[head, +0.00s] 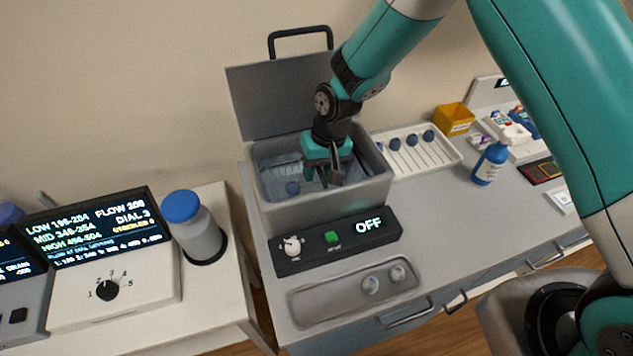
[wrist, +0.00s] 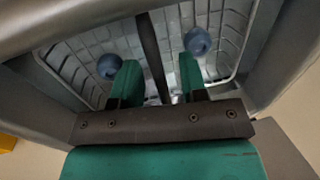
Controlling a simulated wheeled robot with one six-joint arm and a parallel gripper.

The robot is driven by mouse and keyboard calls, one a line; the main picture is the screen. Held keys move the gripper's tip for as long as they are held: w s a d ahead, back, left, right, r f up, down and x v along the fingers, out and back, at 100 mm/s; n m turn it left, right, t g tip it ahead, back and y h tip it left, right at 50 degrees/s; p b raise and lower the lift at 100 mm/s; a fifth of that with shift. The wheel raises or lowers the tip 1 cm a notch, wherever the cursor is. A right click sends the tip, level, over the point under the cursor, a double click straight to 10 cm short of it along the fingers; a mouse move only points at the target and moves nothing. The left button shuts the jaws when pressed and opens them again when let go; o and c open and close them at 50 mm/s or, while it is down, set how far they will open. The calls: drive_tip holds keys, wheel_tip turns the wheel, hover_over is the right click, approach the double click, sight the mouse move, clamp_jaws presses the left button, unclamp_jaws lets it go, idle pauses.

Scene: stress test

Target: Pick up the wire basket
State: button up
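The wire basket (head: 277,167) sits inside the open grey tank (head: 322,205), with its mesh floor and wire sides showing in the wrist view (wrist: 112,46). Two blue round-topped items lie in it, one at left (wrist: 110,66) and one at right (wrist: 197,41). My gripper (head: 322,174) points down into the tank over the basket. In the wrist view its two teal fingers (wrist: 158,66) are apart. A dark bar (wrist: 150,45), seemingly the basket's handle, runs between them, with a visible gap on each side. The bar's lower end is partly hidden by the gripper.
The tank's lid (head: 275,100) stands open behind. A control panel (head: 340,240) reading OFF is in front, then a metal tray (head: 330,300) with small items. A white rack (head: 425,160) and blue bottle (head: 489,165) stand right. A capped grey jar (head: 195,230) is left.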

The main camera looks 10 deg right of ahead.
clamp_jaws()
drive_tip(key=shift+r, duration=0.15)
